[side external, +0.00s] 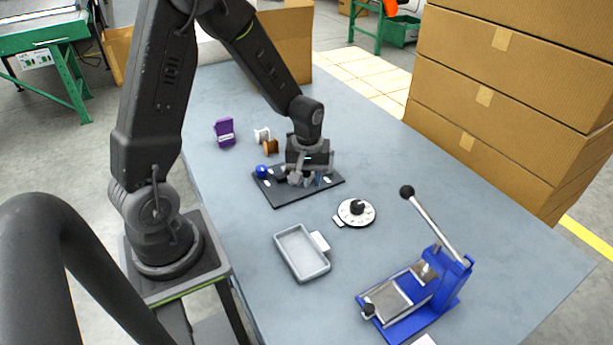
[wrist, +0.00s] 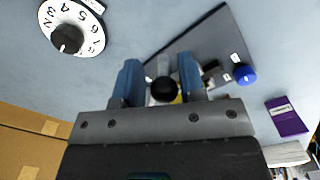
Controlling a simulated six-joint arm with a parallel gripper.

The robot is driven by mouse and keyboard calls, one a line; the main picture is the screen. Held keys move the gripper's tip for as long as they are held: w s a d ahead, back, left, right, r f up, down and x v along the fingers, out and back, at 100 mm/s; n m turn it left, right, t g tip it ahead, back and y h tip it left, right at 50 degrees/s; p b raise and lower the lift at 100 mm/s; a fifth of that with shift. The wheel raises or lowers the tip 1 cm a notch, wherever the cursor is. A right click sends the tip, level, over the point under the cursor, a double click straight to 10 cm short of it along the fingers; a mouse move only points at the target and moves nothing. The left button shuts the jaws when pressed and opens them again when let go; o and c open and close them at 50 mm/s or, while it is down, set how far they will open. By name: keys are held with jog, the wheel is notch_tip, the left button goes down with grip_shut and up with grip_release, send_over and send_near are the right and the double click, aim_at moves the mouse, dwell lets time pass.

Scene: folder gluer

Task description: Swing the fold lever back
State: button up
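My gripper (side external: 308,180) is low over a dark base plate (side external: 325,190) in the side view. In the wrist view my gripper (wrist: 160,76) has its two blue fingers apart. A round black knob (wrist: 163,90) shows between them, with a small gap seen at its left; I cannot tell if it touches the right finger. The plate also shows in the wrist view (wrist: 212,38), with a blue ball knob (wrist: 245,75) at its edge; this ball is at the left in the side view (side external: 262,171). My gripper hides most of the mechanism, so the fold lever's position is unclear.
A white numbered dial (side external: 355,212), a grey tray (side external: 302,252) and a blue press (side external: 425,290) with a raised, black-knobbed lever stand nearer the front. A purple box (side external: 224,131) and spools (side external: 266,140) stand behind. Cardboard boxes (side external: 500,90) rise at right.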

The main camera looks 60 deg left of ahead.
jog(key=shift+o, duration=1)
notch_tip(320, 180, up, 14)
jog(key=shift+f, duration=0.1)
jog(key=s+d+r+m+t, duration=0.5)
jog(key=s+d+r+m, duration=0.2)
jog(key=s+d+m, duration=0.4)
jog(key=shift+s+r+t, duration=0.3)
jog(key=shift+s+r, duration=0.1)
jog(key=shift+s, duration=0.7)
dwell(0.5)
